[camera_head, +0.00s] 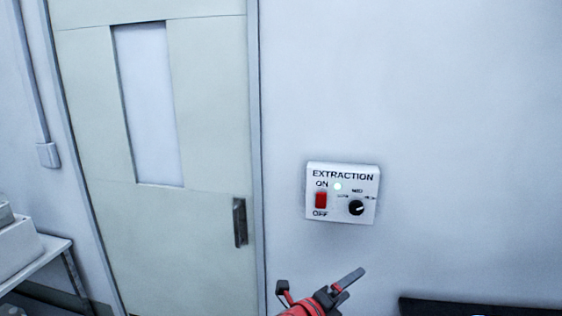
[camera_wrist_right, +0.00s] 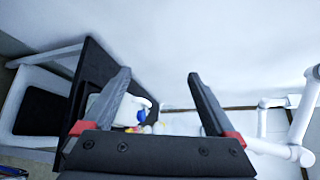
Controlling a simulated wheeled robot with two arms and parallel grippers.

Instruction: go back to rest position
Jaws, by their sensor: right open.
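My right gripper (camera_head: 322,284) shows at the bottom middle of the head view, red and dark grey, in front of the wall and below the extraction panel. In the right wrist view its two dark fingers (camera_wrist_right: 158,76) stand wide apart with nothing between them. It is open and empty, and looks apart from the panel. My left gripper is not in view.
The white EXTRACTION panel (camera_head: 341,214) on the wall has a red switch (camera_head: 321,200), a lit lamp and a black knob (camera_head: 356,208). A pale door (camera_head: 90,110) with a dark handle (camera_head: 240,222) stands left. A table (camera_head: 45,252) holds white equipment.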

